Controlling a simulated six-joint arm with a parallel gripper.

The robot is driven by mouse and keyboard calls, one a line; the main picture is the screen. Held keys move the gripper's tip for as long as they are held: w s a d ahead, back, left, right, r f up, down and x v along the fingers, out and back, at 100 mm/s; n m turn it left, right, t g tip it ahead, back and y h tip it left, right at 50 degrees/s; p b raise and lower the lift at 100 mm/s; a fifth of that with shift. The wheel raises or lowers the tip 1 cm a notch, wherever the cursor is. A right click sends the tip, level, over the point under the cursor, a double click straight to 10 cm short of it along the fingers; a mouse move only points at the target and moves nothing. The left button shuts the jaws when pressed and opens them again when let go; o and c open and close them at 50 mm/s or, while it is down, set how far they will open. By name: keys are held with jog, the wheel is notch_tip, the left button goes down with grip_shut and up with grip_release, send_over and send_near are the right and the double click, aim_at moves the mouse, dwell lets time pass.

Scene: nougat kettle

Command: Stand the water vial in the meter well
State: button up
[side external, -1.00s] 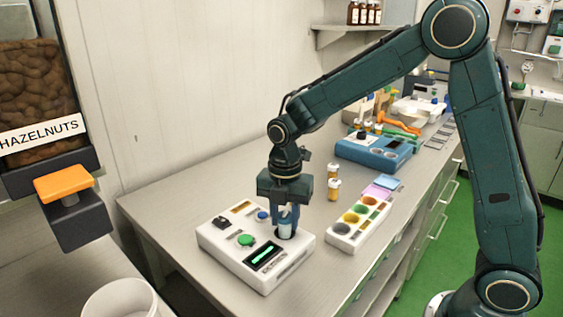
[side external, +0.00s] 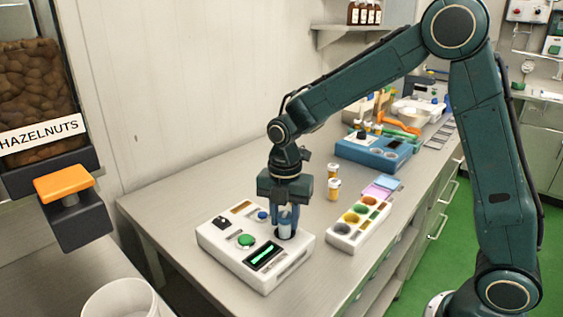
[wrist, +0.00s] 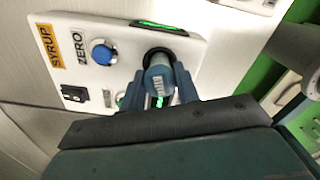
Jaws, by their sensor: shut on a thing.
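The white meter (side external: 235,252) sits on the near end of the bench, with a green button, a blue button and a lit green display. Its dark round well (wrist: 160,54) shows at the vial's far end in the wrist view. My gripper (side external: 286,222) points down over the well and is shut on the water vial (side external: 285,230). The vial has a blue-grey cap and a barcode label, and it also shows between the fingers in the wrist view (wrist: 158,80). It stands upright at the well mouth. How deep its lower end sits in the well is hidden.
A white tray with coloured cups (side external: 358,222) stands right of the meter. A blue device (side external: 373,152) is farther back. A white bucket (side external: 120,299) and the hazelnut dispenser (side external: 45,125) are at left.

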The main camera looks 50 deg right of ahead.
aim_at(285, 214)
jog(key=shift+f, duration=0.65)
dwell(0.5)
jog(key=o, duration=0.7)
jog(key=shift+r, duration=0.25)
jog(key=shift+r, duration=5.3)
